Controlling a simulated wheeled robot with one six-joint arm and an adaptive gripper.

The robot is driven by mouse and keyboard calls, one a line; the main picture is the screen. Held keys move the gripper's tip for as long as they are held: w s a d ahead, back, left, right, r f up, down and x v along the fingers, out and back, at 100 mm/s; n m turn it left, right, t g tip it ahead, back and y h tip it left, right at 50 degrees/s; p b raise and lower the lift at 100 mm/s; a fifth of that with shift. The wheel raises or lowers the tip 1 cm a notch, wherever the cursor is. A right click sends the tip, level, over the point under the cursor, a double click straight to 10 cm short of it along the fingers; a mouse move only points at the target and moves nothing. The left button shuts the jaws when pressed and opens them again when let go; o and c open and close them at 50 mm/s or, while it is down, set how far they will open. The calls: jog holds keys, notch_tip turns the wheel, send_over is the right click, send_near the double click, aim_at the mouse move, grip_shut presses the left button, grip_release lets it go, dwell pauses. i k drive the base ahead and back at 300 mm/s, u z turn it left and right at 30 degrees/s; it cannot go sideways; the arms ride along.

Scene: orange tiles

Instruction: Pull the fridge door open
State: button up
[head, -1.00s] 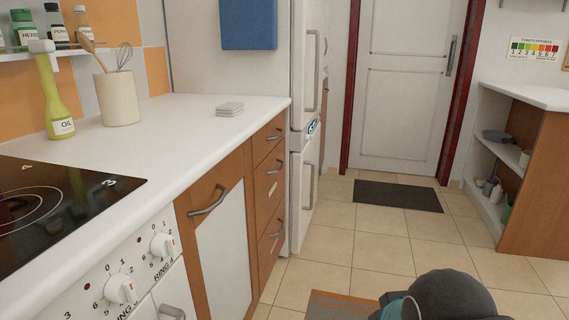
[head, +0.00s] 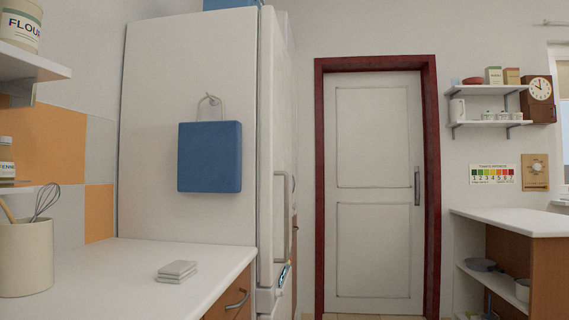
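The white fridge (head: 189,100) stands behind the far end of the counter on the left. Its broad side panel faces me. The fridge door (head: 267,120) shows at a steep angle along the right edge and looks shut. A long upright handle (head: 287,215) is on its front, and part of a lower door shows beneath. My gripper is not in this view, so I cannot see whether it is open or shut.
A white counter (head: 110,275) with a utensil pot (head: 26,258) fills the lower left. A blue bag (head: 209,157) hangs on the fridge side. A red-framed door (head: 373,260) is ahead. A shelf unit (head: 533,230) stands right. Little floor shows.

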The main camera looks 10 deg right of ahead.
aim_at(275, 147)
jog(key=z, duration=0.05)
jog(key=i, duration=1.15)
jog(key=z, duration=0.4)
